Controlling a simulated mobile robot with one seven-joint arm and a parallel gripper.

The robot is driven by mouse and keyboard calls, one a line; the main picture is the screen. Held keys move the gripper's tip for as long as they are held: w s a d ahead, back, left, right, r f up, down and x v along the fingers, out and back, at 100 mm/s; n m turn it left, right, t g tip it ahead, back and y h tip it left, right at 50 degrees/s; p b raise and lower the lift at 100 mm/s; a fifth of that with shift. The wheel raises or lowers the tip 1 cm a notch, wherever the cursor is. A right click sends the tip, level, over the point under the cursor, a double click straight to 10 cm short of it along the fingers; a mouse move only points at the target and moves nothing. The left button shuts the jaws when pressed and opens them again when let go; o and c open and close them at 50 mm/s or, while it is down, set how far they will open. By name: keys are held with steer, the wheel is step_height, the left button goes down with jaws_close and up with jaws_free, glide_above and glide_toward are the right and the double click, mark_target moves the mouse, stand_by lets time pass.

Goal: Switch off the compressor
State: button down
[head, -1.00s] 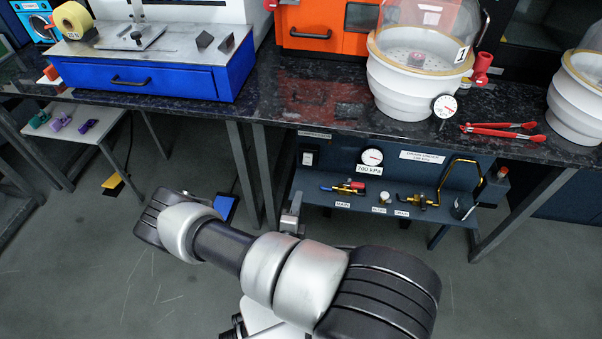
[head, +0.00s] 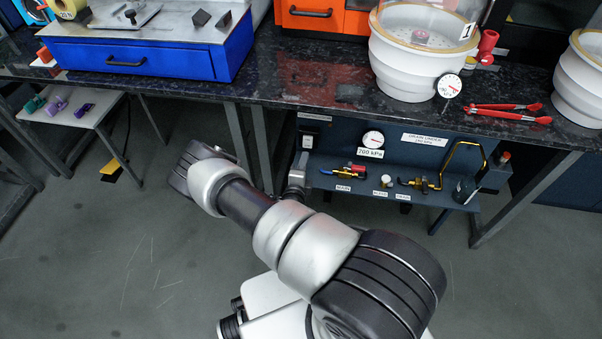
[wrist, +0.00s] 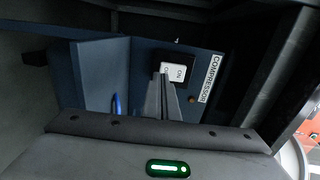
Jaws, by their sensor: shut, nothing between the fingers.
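The compressor switch (wrist: 178,70) is a white rocker in a black frame on a dark blue panel. The COMPRESSOR label (wrist: 210,78) is beside it in the wrist view. In the head view the small switch (head: 308,142) is at the left end of the panel under the bench. My gripper (wrist: 164,82) is shut and empty. Its fingertips overlap the lower left of the rocker in the wrist view and hide part of its lettering; I cannot tell whether they touch. In the head view my gripper (head: 302,160) is just below the switch.
A pressure gauge (head: 373,139) and a shelf with the main valve (head: 352,170) and drain valve (head: 420,184) are right of the switch. A bench leg (head: 262,150) stands close on the left. The bench top (head: 330,92) overhangs the panel.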

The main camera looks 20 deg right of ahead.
steer(key=shift+x, duration=1.55)
steer(key=shift+w+d+f+b, duration=0.15)
steer(key=shift+w+f+b, duration=0.1)
steer(key=shift+b, duration=0.25)
steer(key=shift+r, duration=0.1)
steer(key=shift+s, duration=0.1)
steer(key=shift+s+a, duration=0.25)
steer(key=shift+a, duration=0.05)
steer(key=s+a+f+p, duration=0.1)
steer(key=s+a+f, duration=0.1)
steer(key=s+a, duration=0.5)
steer(key=s, duration=0.4)
steer(key=shift+w+a+f, duration=0.1)
